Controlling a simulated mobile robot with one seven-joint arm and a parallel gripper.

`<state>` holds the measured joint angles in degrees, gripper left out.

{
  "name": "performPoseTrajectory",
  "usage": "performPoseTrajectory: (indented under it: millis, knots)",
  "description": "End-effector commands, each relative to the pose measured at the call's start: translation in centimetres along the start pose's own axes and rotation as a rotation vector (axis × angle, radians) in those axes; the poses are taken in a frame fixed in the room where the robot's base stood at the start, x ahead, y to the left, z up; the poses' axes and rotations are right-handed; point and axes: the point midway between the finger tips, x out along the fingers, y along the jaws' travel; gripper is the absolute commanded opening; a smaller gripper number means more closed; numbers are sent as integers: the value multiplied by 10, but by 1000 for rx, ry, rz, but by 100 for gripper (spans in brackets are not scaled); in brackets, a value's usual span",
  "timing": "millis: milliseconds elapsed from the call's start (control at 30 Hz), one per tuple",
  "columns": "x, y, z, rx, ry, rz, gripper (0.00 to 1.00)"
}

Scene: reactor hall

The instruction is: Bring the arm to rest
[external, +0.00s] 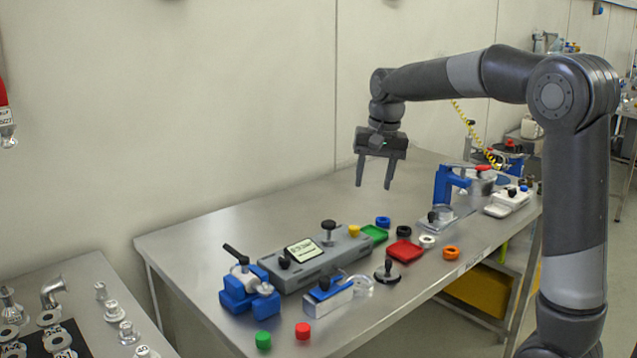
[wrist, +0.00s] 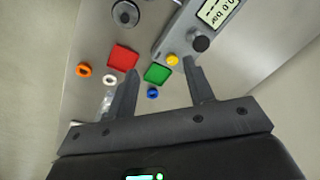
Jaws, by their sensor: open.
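My gripper (external: 374,171) hangs at the end of my raised arm, above the back part of the steel table (external: 215,226). Its fingers point down, apart and empty, well clear of the tabletop. In the wrist view my gripper (wrist: 158,92) shows its two dark fingers spread, with nothing between them. Beyond the fingertips lie a green tray (wrist: 157,74), a blue ring (wrist: 152,93) and a red tray (wrist: 123,57), all out of contact with the fingers.
A grey gauge unit (external: 315,258) with a display, a blue clamp (external: 248,290) and green and red caps (external: 303,331) stand at the front left. A blue press-like fixture (external: 447,185) stands at the right. The table's back left is bare. A second table (external: 85,275) holds metal fittings.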

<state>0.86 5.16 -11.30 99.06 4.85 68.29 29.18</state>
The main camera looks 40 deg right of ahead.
Motion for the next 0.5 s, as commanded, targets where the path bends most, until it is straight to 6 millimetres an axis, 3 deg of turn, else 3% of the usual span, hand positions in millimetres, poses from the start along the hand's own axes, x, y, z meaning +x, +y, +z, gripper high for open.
performPoseTrajectory:
  millis: [200,500]
  knots:
    - [-26,22,65,-177,64,-60,48]
    - [-33,58,152,-426,173,-105,48]
